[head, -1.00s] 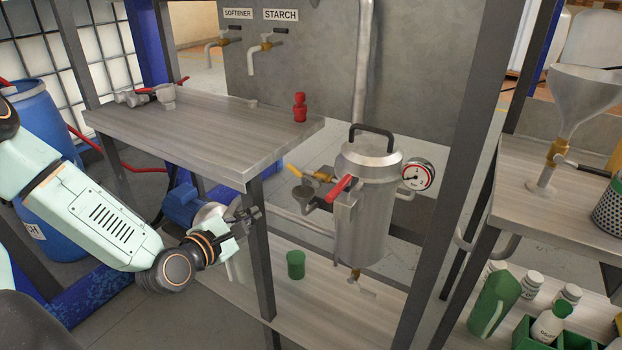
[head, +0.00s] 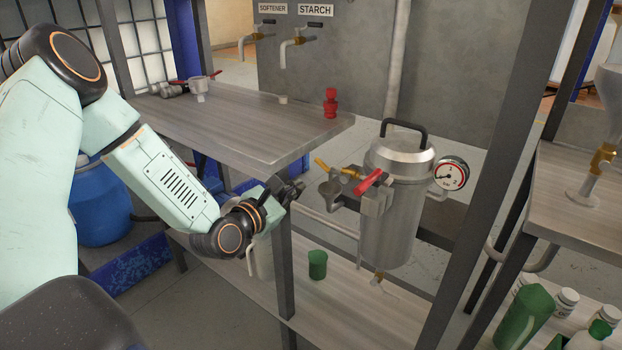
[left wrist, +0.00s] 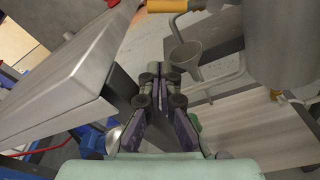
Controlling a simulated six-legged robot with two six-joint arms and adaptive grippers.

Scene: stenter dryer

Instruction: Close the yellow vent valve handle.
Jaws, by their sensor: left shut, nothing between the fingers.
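The yellow vent valve handle (head: 321,164) sticks out to the left of the steel filter vessel (head: 390,222), beside a red handle (head: 369,181). In the left wrist view a yellow handle (left wrist: 166,5) shows at the top edge, partly cut off. My left gripper (head: 297,188) is shut and empty, by the table's front leg, left of and a little below the yellow handle and apart from it. In the left wrist view the closed fingers (left wrist: 160,72) point toward the gap between table and vessel. My right gripper is not in view.
The upper table (head: 240,137) and its leg (head: 284,270) stand close to my left gripper. A small funnel (head: 331,190) hangs below the yellow handle. A gauge (head: 450,174) is on the vessel's right. A green cup (head: 317,264) stands on the lower shelf.

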